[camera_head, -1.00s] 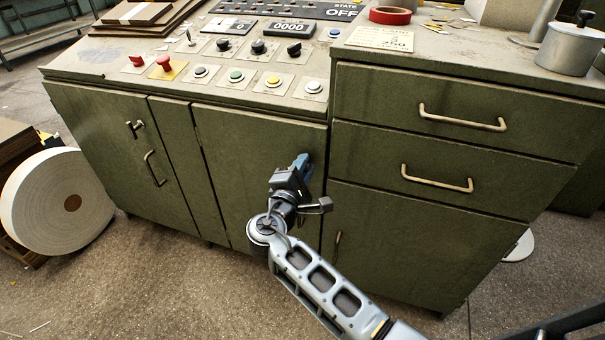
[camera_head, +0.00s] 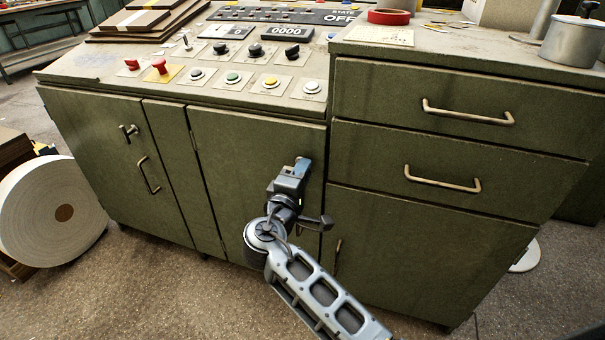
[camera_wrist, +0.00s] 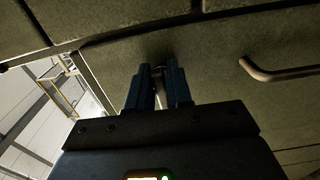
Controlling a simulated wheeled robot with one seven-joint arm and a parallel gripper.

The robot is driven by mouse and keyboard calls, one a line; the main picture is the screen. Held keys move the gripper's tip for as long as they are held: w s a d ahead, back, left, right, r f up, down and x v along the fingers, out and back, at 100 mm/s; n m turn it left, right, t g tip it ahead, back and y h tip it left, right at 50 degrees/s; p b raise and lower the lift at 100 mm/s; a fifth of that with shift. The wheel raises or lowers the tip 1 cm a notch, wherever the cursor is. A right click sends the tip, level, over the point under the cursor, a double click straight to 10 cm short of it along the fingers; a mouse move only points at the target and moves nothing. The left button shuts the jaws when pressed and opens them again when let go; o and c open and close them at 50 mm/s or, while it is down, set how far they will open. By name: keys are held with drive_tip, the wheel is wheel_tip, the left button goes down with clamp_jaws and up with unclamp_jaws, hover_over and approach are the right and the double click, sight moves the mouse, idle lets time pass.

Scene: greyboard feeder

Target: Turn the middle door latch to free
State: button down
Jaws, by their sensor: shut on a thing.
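The middle door (camera_head: 225,160) is a green panel under the sloped control desk, and it is closed. My gripper (camera_head: 300,168) is at the upper right part of this door, with its fingertips against the latch area. The latch is hidden behind my gripper in the head view. In the wrist view, my two dark blue fingers (camera_wrist: 161,75) are close together near the door face, with a pale metal latch piece (camera_wrist: 161,92) between them. My gripper is shut on it. The angle of the latch cannot be read clearly.
The left door has its own latch (camera_head: 129,131) and bar handle (camera_head: 148,175). Drawers with handles (camera_head: 468,112) stand to the right. A bar handle (camera_wrist: 285,72) shows at right in the wrist view.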

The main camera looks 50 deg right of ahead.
drive_tip(key=shift+a, duration=0.1)
drive_tip(key=c, duration=1.2)
unclamp_jaws()
drive_tip(key=shift+o, duration=0.2)
drive_tip(key=p+v, duration=0.1)
drive_tip(key=v, duration=0.6)
drive_tip(key=shift+a, duration=0.35)
drive_tip(key=shift+s, duration=0.1)
